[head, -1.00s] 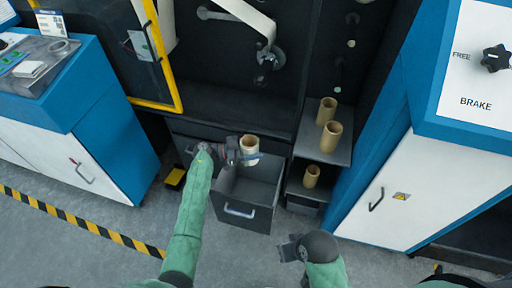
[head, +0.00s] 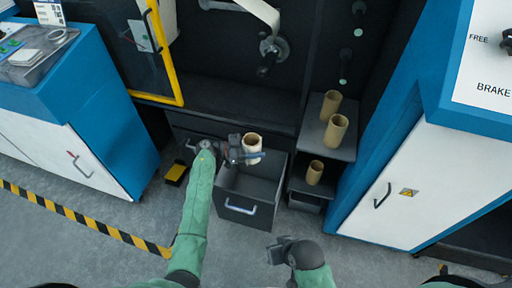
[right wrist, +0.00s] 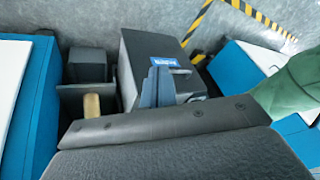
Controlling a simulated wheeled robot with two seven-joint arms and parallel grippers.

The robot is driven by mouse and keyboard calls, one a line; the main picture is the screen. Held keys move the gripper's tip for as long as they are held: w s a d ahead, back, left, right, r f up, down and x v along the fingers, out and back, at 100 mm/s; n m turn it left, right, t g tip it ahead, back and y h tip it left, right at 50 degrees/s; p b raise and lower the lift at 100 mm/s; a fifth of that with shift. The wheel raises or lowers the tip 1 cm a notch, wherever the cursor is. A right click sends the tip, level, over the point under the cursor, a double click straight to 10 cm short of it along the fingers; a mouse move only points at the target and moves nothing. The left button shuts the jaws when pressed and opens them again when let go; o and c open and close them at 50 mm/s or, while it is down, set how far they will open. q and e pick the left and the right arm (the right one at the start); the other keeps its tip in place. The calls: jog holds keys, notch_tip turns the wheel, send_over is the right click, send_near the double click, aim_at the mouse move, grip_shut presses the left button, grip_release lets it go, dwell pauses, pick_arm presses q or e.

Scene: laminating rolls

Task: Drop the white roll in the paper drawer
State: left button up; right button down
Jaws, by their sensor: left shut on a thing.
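The white roll (head: 252,143) is a short, pale, hollow tube, held about upright at the back of the open drawer in the head view. My left gripper (head: 247,155) is shut on it, its arm reaching in from the left. The paper drawer (head: 240,209) is a dark grey open box with a pale handle, pulled out below the machine. The visible part of its inside looks empty. The roll's lower end is partly hidden by the gripper. My right gripper (head: 280,250) is in front of the drawer, to its right, apart from the roll. Its jaw opening is unclear.
Several tan cores, one (head: 337,132) among them, stand on dark shelves (head: 343,150) right of the drawer. A blue-and-white cabinet (head: 400,190) stands further right, another (head: 75,120) at left. A yellow-framed door (head: 166,60) is above left. Grey floor is clear in front.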

notch_tip(320, 180, down, 12)
jog(key=w+a+t+b, duration=0.1)
jog(key=w+b, duration=0.1)
jog(key=b, duration=0.1)
jog(key=shift+f, duration=0.25)
dwell(0.5)
